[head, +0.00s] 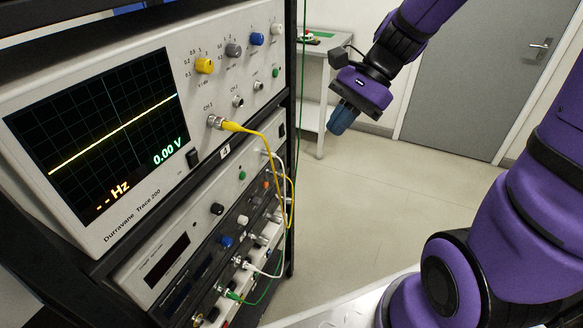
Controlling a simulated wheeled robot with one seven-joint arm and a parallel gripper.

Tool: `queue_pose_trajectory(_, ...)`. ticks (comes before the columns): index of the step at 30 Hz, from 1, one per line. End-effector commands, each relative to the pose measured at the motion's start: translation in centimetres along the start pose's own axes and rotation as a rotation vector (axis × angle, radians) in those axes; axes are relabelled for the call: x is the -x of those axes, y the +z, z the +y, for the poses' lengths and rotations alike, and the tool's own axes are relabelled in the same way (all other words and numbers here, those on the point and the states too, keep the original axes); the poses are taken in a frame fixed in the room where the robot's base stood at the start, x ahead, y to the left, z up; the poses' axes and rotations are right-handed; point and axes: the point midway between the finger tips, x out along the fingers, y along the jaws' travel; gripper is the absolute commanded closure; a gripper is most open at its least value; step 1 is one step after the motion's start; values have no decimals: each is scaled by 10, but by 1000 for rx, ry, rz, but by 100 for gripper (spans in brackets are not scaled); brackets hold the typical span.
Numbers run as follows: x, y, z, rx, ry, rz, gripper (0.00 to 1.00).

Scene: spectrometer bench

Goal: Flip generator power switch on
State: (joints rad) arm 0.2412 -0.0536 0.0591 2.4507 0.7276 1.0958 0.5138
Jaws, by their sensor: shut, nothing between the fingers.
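The oscilloscope (215,90) in the rack at left shows a flat yellow trace, "0.00 V" and "-- Hz". Under it is a grey unit with a dark, blank display (166,260), which may be the generator; its label is too small to read. A small black part (282,130) at that unit's far right end may be its power switch; its position cannot be told. My gripper (340,120) is shut and empty. It hangs in the air right of the rack, pointing down, apart from the panels.
A yellow cable (262,138) runs from the oscilloscope's CH 1 socket down to the lower units. White and green cables loop in front of them. A black rack post (291,80) stands at the panels' right edge. The floor (400,190) beyond is clear.

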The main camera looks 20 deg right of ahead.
Motion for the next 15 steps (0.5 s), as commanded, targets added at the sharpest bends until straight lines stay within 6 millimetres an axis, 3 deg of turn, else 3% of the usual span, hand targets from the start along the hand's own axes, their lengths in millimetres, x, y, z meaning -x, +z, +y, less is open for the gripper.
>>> queue_pose_trajectory(15, -46, -68, -44, -686, -87, -397, 100)
